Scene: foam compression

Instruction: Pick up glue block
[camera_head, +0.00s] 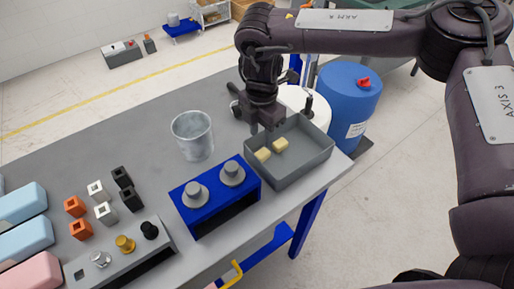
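Two small pale yellow blocks lie on the floor of a grey open tray (312,159) at the table's right end. The left one (263,154) is nearer the tray's front left, and the other block (280,144) is just right of it and farther back. I take these as the glue blocks. My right gripper (268,125) points down over the tray's back left part, just behind and above the blocks. It looks apart from both blocks. Its dark fingers are small and partly merged, so their opening is unclear. My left gripper is out of view.
A metal cup (193,136) stands left of the tray. A blue fixture (217,205) with two grey knobs stands close to the tray's front left. Orange, white and black small blocks, a grey fixture (124,256) and foam blocks (22,203) are farther left.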

